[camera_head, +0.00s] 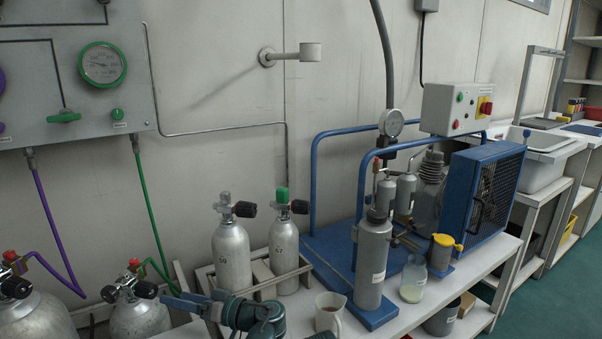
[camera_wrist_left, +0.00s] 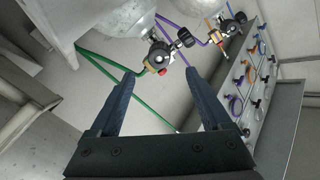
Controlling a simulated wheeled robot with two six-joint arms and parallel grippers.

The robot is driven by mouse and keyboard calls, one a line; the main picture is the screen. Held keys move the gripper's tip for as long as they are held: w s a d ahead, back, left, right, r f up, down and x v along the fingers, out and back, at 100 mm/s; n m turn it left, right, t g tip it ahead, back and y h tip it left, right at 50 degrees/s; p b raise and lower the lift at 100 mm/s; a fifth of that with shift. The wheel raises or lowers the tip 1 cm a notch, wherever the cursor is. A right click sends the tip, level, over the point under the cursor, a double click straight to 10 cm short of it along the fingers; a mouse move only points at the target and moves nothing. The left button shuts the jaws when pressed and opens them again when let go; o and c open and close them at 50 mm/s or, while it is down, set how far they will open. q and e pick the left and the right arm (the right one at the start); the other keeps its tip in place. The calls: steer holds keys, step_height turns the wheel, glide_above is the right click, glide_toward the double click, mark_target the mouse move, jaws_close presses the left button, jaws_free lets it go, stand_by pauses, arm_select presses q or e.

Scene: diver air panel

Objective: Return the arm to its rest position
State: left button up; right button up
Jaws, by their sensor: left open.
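My left gripper (camera_head: 178,303) is low in the head view, in front of the cylinder rack, with its fingers toward the left. In the left wrist view its two dark fingers (camera_wrist_left: 160,78) stand wide apart with nothing held between them. A cylinder valve with a red and yellow part (camera_wrist_left: 158,58) appears beyond the fingertips, apart from them as far as I can tell. My right gripper is not in view.
Two grey cylinders (camera_head: 231,257) stand in a rack (camera_head: 262,285) behind my arm. Larger cylinders with green and purple hoses (camera_head: 148,215) are at left. A beaker (camera_head: 329,312) and the blue-framed compressor (camera_head: 485,190) are to the right.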

mark_target(154, 291)
arm_select(q)
steer(key=x, duration=1)
steer(key=m, duration=0.2)
steer(key=shift+d+m, duration=0.2)
steer(key=shift+m, duration=0.2)
steer(key=m, duration=0.4)
steer(key=shift+w+m, duration=0.1)
steer(key=shift+m, duration=0.3)
steer(key=m, duration=0.3)
steer(key=shift+m, duration=0.4)
steer(key=shift+m+g, duration=0.3)
steer(key=shift+m, duration=1.1)
